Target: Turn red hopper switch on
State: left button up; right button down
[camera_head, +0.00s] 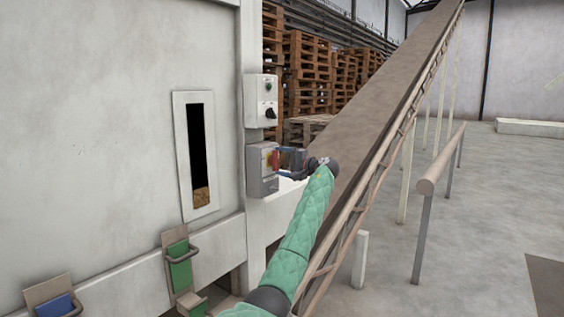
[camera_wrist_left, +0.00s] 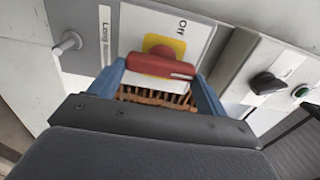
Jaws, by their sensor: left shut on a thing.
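The red hopper switch (camera_head: 275,159) is on a grey box (camera_head: 262,183) fixed to the machine's corner. In the left wrist view the red switch handle (camera_wrist_left: 160,66) sits on a yellow plate (camera_wrist_left: 165,43), with an "Off" label beside it. My left gripper (camera_head: 281,158) reaches the switch from the right. In the left wrist view its two blue fingers (camera_wrist_left: 158,85) are at the two ends of the red handle, shut on it. The fingers partly hide the box front in the head view. My right gripper is not in view.
Another control box (camera_head: 261,100) with a black knob and a green button is above the switch box. A sloping conveyor (camera_head: 385,110) rises behind my arm. A tall window slot (camera_head: 198,155) is to the left. Green and blue bins (camera_head: 180,262) are below. Open floor lies right.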

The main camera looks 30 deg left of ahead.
pick_arm(q)
jog(key=shift+r, duration=0.1)
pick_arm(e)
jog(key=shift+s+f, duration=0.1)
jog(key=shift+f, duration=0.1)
pick_arm(q)
jog(key=o, duration=1)
jog(key=shift+w, duration=0.1)
jog(key=shift+d, duration=0.15)
jog(key=shift+s+d+b, duration=0.15)
jog(key=shift+d+b, duration=0.55)
jog(key=shift+d, duration=1.2)
jog(key=shift+s+d+b, duration=0.15)
jog(key=shift+d+b, duration=0.55)
jog(key=shift+d, duration=1.2)
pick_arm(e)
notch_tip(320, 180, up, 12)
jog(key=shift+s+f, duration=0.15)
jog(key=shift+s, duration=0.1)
